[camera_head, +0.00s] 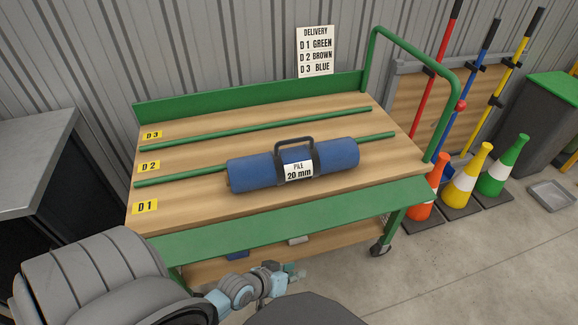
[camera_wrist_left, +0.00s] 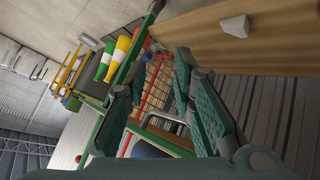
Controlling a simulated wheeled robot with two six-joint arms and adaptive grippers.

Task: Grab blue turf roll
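The blue turf roll (camera_head: 250,171) lies on its side on the upper wooden deck of the green cart, in the D1 lane, in front of the nearer green divider bar. It has a dark carry handle (camera_head: 279,150) and a "PILE 20 mm" label. My left gripper (camera_head: 290,271) is low in front of the cart, below the deck's front edge, near the lower shelf and apart from the roll. In the left wrist view its two fingers (camera_wrist_left: 158,78) are spread with nothing between them. My right gripper is not in view.
A sign (camera_head: 315,50) reads D1 green, D2 brown, D3 blue. The cart's green front rail (camera_head: 300,218) stands between my left gripper and the deck. The lower shelf (camera_head: 215,267) holds a small pale block (camera_head: 298,240). Cones (camera_head: 465,175) stand at right; a dark cabinet (camera_head: 50,170) is at left.

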